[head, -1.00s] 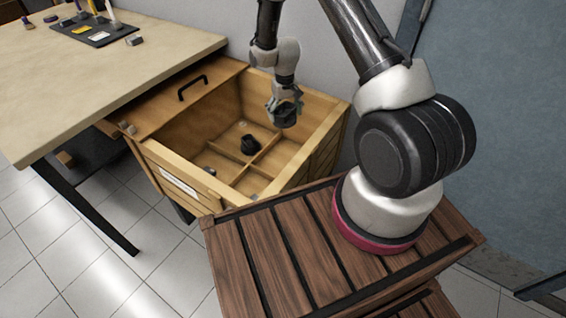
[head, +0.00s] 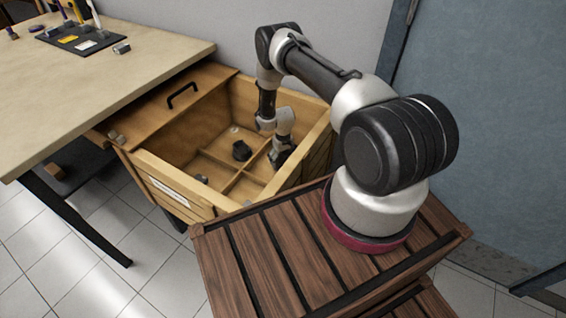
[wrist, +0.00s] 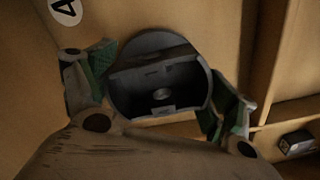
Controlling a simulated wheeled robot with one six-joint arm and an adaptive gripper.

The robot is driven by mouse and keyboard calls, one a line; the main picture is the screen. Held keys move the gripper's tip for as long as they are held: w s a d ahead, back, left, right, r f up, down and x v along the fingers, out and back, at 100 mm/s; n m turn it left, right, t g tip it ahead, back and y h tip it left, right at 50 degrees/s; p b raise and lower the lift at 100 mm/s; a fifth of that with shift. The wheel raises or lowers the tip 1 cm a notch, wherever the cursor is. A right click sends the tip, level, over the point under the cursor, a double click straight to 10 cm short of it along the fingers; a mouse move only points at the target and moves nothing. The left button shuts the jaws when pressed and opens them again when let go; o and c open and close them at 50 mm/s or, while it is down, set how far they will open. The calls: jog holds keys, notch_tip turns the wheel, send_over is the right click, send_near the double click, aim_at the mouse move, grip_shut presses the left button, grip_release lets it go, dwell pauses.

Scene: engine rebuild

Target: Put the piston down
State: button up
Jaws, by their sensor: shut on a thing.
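The piston (wrist: 160,80) is a round grey part with a hollow, dark inside, seen in the wrist view between the two green-padded fingers. My gripper (wrist: 158,98) is shut on it. There the piston is mostly hidden by the fingers. I cannot tell whether it touches the drawer floor. A round white label with an "A" (wrist: 66,9) shows on the wood in the wrist view.
Low dividers (head: 238,180) and the drawer walls stand close around my gripper. A workbench (head: 110,85) with a dark tool mat (head: 80,40) is at left.

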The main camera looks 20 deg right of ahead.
jog(key=shift+f, duration=1)
jog(key=shift+f, duration=0.1)
jog(key=o, duration=1.2)
jog(key=shift+c, duration=0.2)
